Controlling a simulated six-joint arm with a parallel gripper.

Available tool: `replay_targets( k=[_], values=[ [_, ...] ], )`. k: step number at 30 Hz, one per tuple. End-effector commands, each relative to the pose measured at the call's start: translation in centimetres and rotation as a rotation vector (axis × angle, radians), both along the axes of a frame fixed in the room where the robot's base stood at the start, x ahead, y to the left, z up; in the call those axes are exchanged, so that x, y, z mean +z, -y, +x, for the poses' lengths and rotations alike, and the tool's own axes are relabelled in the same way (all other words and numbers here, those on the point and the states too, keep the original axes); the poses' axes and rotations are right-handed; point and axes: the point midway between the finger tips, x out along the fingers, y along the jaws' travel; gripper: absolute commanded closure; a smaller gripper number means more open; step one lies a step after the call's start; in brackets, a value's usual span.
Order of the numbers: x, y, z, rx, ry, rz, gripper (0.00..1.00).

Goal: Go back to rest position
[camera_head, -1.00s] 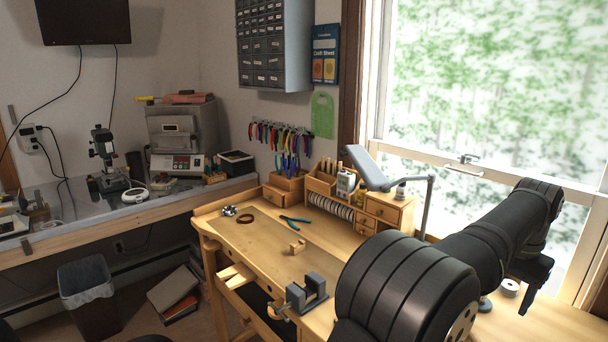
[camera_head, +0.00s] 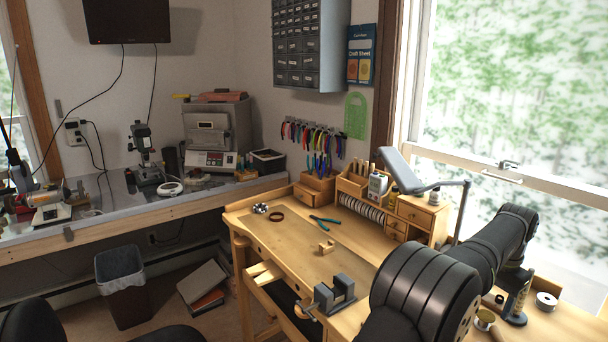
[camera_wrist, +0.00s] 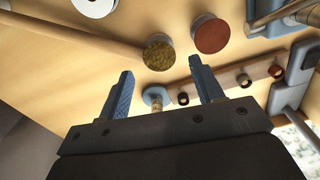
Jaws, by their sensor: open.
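My gripper (camera_wrist: 160,95) shows in the wrist view with its two blue fingers spread apart. Nothing is held between the fingers. Beyond them are round-topped items on a light wooden surface, apart from the jaws as far as I can tell. In the head view my black arm reaches over the right side of the wooden workbench (camera_head: 275,262), and the gripper's fingers are not clear there.
A grey vise (camera_head: 335,294) stands at the bench's front edge, with pliers (camera_head: 325,219) and a small wooden block (camera_head: 326,247) behind it. A lamp (camera_head: 408,170) and wooden organizer (camera_head: 422,212) stand near my arm. A brown-topped round item (camera_wrist: 211,36) and a mossy-topped one (camera_wrist: 158,55) lie beyond the fingers.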

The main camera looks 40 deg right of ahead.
Motion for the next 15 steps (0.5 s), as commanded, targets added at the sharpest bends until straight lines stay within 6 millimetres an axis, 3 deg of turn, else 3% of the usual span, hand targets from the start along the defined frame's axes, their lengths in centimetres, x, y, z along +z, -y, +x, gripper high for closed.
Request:
replay_targets(
  k=[6,15],
  values=[
    [4.0,0.0,-0.1,0.000,0.000,0.000,0.40],
    [6.8,0.0,-0.1,0.000,0.000,0.002,0.40]
  ],
)
